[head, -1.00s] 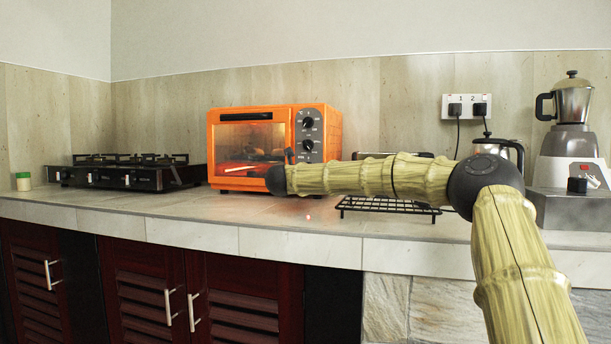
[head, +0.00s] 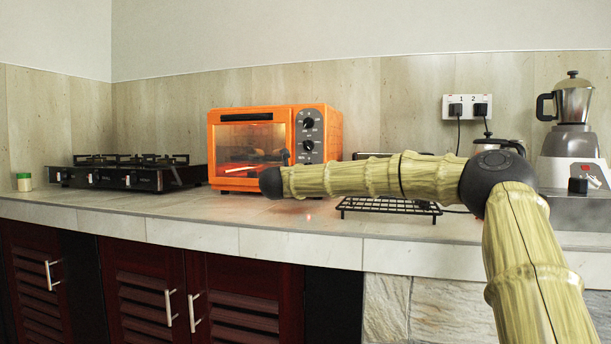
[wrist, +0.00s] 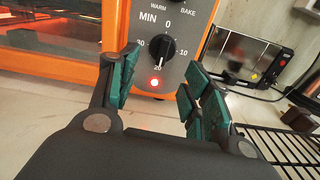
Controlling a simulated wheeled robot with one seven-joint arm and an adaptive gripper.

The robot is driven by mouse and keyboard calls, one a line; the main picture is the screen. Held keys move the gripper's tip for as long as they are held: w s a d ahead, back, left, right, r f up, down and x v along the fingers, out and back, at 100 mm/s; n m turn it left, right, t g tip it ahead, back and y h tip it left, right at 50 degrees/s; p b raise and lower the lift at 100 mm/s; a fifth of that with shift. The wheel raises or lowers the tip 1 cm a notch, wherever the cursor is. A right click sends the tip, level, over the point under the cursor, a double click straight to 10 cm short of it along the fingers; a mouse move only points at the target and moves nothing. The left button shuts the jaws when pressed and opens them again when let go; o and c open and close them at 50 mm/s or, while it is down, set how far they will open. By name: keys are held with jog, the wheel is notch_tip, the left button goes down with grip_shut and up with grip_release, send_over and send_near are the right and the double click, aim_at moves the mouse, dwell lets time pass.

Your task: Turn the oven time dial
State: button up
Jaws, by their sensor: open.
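The orange oven (head: 333,140) stands on the counter against the wall, with a grey control panel on its right side. The time dial (head: 308,146) is the lower black knob on that panel. In the wrist view the time dial (wrist: 160,50) sits above a lit red light, with MIN and numbers around it. My gripper (wrist: 155,90) is open and empty, its green-padded fingers apart below and either side of the dial in the picture. It does not look in contact with the dial. In the head view my arm hides most of the gripper.
A black wire rack (head: 390,207) lies on the counter right of the oven, with a toaster (wrist: 240,55) behind it. A black stove (head: 125,176) is to the left. A blender (head: 572,130) stands far right. The counter before the oven is clear.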

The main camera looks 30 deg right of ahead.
jog(key=v, duration=0.8)
jog(key=shift+d, duration=0.1)
